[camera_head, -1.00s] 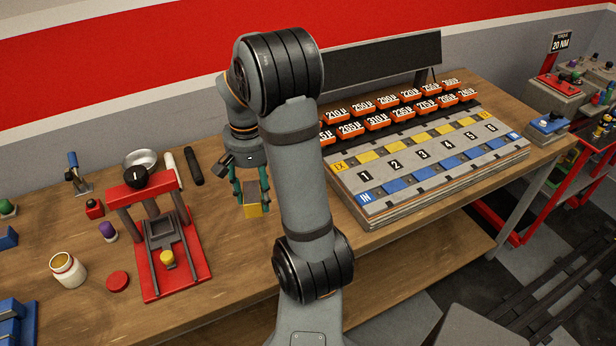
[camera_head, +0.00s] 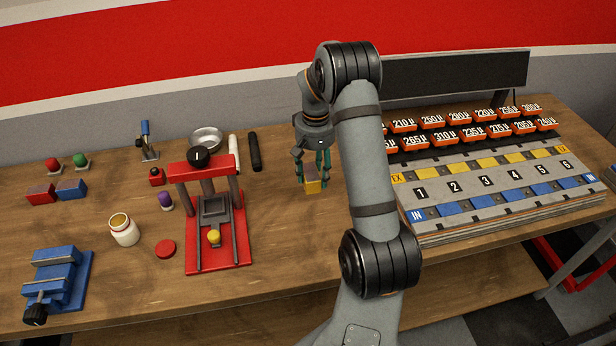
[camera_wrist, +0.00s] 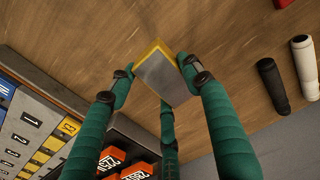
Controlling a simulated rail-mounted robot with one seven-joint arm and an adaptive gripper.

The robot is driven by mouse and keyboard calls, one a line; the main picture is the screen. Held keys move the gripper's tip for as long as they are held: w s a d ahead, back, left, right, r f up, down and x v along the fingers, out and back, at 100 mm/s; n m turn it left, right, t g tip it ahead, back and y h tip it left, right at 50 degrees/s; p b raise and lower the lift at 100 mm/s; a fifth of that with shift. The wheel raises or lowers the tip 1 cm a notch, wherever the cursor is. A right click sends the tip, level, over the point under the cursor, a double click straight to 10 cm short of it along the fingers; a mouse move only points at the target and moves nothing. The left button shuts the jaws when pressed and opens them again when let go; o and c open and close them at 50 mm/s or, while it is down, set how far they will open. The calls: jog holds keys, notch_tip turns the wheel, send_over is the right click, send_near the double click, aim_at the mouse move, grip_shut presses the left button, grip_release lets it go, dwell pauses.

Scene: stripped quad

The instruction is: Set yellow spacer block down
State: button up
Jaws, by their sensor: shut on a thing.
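The yellow spacer block (camera_head: 313,186) has a grey top face and yellow sides. It is held at the lower end of my gripper (camera_head: 313,176), over the wooden bench (camera_head: 285,240) between the red press and the numbered board. In the wrist view my gripper (camera_wrist: 160,78) has its green fingers closed around the block (camera_wrist: 160,76), with bare wood behind it. I cannot tell whether the block's underside touches the bench. My arm hides part of the bench to the right of the gripper.
The red press (camera_head: 232,255) stands left of the block. A black cylinder (camera_head: 255,152) and a white one (camera_head: 234,153) lie behind it. The numbered board (camera_head: 480,190) with orange labelled blocks fills the right. Bare wood lies around and in front of the block.

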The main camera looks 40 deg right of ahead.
aim_at(307, 167)
jog(key=w, duration=0.1)
jog(key=w+f, duration=0.1)
jog(key=shift+w+a+f+p, duration=0.25)
jog(key=shift+w+p, duration=0.15)
notch_tip(307, 167, down, 4)
jog(key=shift+r+p, duration=0.15)
jog(key=shift+p, duration=0.65)
jog(key=shift+f, duration=0.25)
jog(key=shift+f+b, duration=0.2)
jog(key=shift+b, duration=0.1)
jog(key=o, duration=1.6)
jog(key=shift+c, duration=0.2)
jog(key=shift+r, duration=0.15)
